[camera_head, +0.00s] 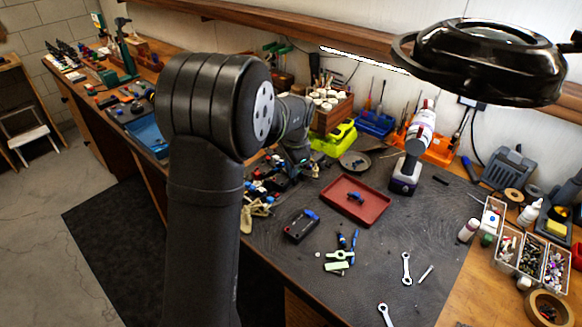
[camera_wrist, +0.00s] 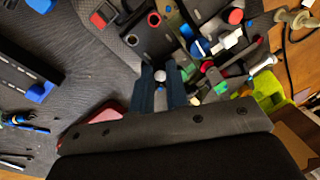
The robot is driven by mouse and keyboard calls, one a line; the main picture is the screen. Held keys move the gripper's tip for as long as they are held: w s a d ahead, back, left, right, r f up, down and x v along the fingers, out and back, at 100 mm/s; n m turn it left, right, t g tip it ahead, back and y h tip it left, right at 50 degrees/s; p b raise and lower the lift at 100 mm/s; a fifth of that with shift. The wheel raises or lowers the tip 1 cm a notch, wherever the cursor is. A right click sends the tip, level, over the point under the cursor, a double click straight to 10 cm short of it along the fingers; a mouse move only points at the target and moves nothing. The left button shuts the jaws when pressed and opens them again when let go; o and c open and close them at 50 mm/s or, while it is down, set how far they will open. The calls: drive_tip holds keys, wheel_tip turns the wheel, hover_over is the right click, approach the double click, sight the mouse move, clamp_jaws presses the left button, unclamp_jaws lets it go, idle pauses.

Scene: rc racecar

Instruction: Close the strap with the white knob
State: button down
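A white knob (camera_wrist: 160,76) shows between the tips of my gripper (camera_wrist: 162,82) in the wrist view. My two dark fingers stand a little apart, one on each side of it. I cannot tell whether they touch it. The strap under the knob is mostly hidden by my fingers and palm. The dark car chassis (camera_wrist: 152,38) with red, blue and green parts lies beyond the fingertips. In the head view the car parts (camera_head: 262,188) are partly hidden by my arm, and the knob cannot be made out.
A red tray (camera_head: 375,208) lies right of the car, with a black and blue box (camera_head: 301,226) in front. Pens, wrenches (camera_head: 406,268) and a drill (camera_head: 409,165) lie on the mat. A yellow-green bin (camera_head: 336,140) stands behind. A lamp (camera_head: 490,60) hangs at upper right.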

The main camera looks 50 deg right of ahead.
drive_tip(key=shift+w+f+g, duration=0.2)
drive_tip(key=shift+w+g, duration=0.2)
drive_tip(key=shift+g, duration=0.8)
drive_tip(key=c, duration=1.4)
unclamp_jaws()
wheel_tip(320, 180, up, 17)
drive_tip(key=a, duration=0.1)
drive_tip(key=shift+w+a+r, duration=0.15)
drive_tip(key=shift+w+r, duration=0.05)
drive_tip(key=shift+w, duration=0.2)
drive_tip(key=f, duration=0.5)
drive_tip(key=d+f, duration=0.1)
drive_tip(key=f, duration=1.1)
drive_tip(key=shift+s+d+f, duration=0.15)
drive_tip(key=shift+s+f, duration=0.05)
drive_tip(key=shift+s, duration=0.2)
